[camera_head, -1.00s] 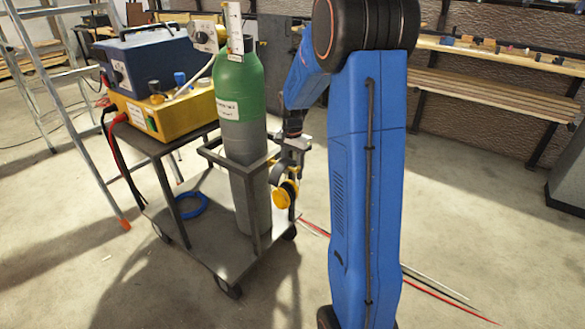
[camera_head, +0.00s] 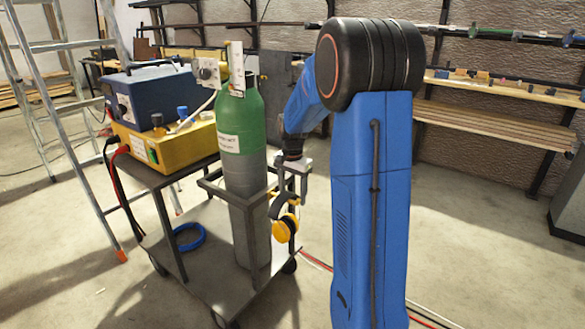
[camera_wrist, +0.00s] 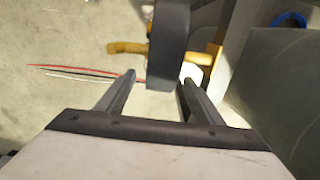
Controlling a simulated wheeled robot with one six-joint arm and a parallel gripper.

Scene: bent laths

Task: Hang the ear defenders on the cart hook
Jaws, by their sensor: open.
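The ear defenders (camera_head: 284,228) have yellow cups and a dark headband. In the head view they are upright at the right side of the cart (camera_head: 205,265), beside the grey gas bottle's frame. My gripper (camera_head: 290,190) is just above them, pointing down. In the wrist view, the dark headband (camera_wrist: 168,45) lies between and beyond the open fingertips of my gripper (camera_wrist: 158,75), with a gap to the left finger and closer to the right one. Yellow parts show on both sides of the band.
A green and grey gas bottle (camera_head: 243,140) stands in the cart frame, close to the left of my gripper. A yellow box (camera_head: 170,140) and a blue case (camera_head: 155,95) sit on the cart. A stepladder (camera_head: 65,110) stands left.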

